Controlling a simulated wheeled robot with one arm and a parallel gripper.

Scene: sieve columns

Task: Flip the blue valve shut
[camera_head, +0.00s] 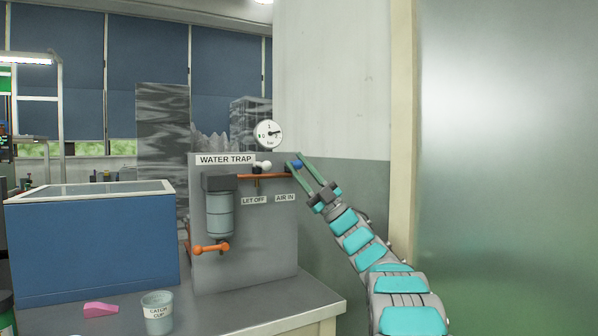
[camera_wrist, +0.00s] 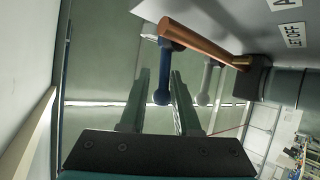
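The blue valve (camera_head: 298,165) is at the right end of the copper pipe on the water trap panel, mostly covered by my gripper in the head view. In the wrist view its blue lever (camera_wrist: 166,68) runs from the pipe end to a round knob. My gripper (camera_head: 296,160) reaches it from the lower right. Its two fingers are apart, and in the wrist view the lever's knob shows in the gap between them. I see no clear contact; whether the fingers touch the lever cannot be told.
A white-knobbed valve (camera_head: 263,165) sits left on the same pipe; an orange valve (camera_head: 211,248) is below the filter bowl (camera_head: 220,213). A gauge (camera_head: 268,134) stands above. A catch cup (camera_head: 158,312), pink piece (camera_head: 100,310) and blue box (camera_head: 95,245) are on the bench.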

